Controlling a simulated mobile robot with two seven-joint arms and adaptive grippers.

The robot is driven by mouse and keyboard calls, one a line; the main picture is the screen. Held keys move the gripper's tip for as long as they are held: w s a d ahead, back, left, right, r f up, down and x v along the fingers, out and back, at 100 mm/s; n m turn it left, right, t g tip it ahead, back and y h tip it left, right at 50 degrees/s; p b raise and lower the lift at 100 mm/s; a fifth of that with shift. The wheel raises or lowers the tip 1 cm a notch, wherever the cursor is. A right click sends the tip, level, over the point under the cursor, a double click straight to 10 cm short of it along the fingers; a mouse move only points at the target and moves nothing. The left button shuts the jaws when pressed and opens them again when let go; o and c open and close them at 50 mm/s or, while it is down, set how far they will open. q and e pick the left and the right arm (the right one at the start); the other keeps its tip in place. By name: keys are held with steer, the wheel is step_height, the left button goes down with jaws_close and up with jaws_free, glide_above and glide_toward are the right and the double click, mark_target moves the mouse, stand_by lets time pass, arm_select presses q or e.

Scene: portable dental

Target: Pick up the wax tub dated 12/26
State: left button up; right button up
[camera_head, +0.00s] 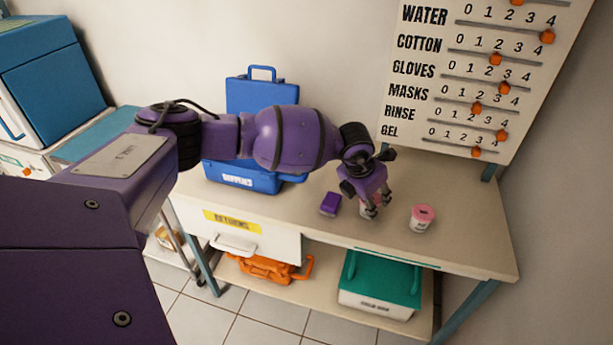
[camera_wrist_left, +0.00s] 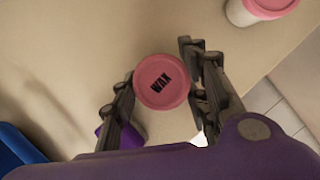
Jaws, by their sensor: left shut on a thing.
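A small round tub with a pink lid reading WAX (camera_wrist_left: 161,82) is between the fingers of my left gripper (camera_wrist_left: 160,95), which is shut on it. In the head view my left gripper (camera_head: 370,205) points down at the table, and the tub in it is mostly hidden. A second white tub with a pink lid (camera_head: 422,218) stands to its right; it also shows at the top right of the left wrist view (camera_wrist_left: 262,8). No date is readable on either tub. My right gripper is not in view.
A small purple box (camera_head: 330,204) lies just left of my left gripper. An open blue case (camera_head: 240,178) stands further left on the table (camera_head: 460,240). A board with sliders (camera_head: 470,80) hangs behind. A green-lidded box (camera_head: 385,280) and an orange case (camera_head: 265,269) are below.

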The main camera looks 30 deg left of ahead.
arm_select(q)
steer(key=shift+c, duration=0.4)
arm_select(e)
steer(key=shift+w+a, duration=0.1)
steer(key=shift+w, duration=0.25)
arm_select(q)
steer(key=shift+r, duration=0.15)
